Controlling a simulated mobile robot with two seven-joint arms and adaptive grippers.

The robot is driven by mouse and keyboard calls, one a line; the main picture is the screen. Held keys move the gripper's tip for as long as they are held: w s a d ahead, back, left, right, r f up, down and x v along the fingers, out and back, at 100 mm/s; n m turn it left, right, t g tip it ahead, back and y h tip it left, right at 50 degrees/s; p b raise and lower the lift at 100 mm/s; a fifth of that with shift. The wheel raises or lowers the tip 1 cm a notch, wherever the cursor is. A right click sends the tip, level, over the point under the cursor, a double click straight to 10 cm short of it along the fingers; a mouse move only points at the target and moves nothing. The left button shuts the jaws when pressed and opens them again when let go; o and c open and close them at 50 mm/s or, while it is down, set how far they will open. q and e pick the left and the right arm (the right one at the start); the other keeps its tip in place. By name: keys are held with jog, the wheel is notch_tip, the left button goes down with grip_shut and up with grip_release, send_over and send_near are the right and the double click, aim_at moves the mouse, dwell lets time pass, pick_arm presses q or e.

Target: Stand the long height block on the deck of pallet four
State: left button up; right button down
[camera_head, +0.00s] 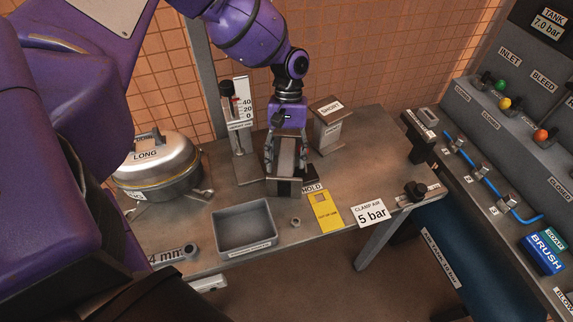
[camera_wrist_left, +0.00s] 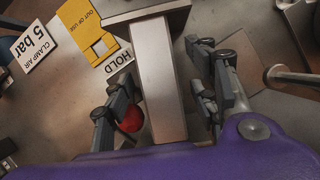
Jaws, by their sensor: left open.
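A plain grey metal block (camera_head: 287,160), with no readable label, stands on the workbench below my left gripper (camera_head: 286,158). I take it as the long height block, though a LONG sign shows on the domed pot (camera_head: 150,172) at the left. In the left wrist view the block (camera_wrist_left: 160,75) lies between the two fingers of my left gripper (camera_wrist_left: 162,98). The fingers are open on either side of it, and a gap shows on the right side. No pallet marked four can be read. My right gripper is not in view.
A block labelled SHORT (camera_head: 328,127) stands right of the gripper. A height gauge (camera_head: 240,125) is close on its left. A grey tray (camera_head: 243,228), a yellow OUT OF USE card (camera_head: 326,211) and a CLAMP AIR card (camera_head: 370,212) lie along the front. Some bench at right is clear.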

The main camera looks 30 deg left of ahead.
pick_arm(q)
jog(key=shift+f, duration=0.1)
grip_shut()
dwell(0.4)
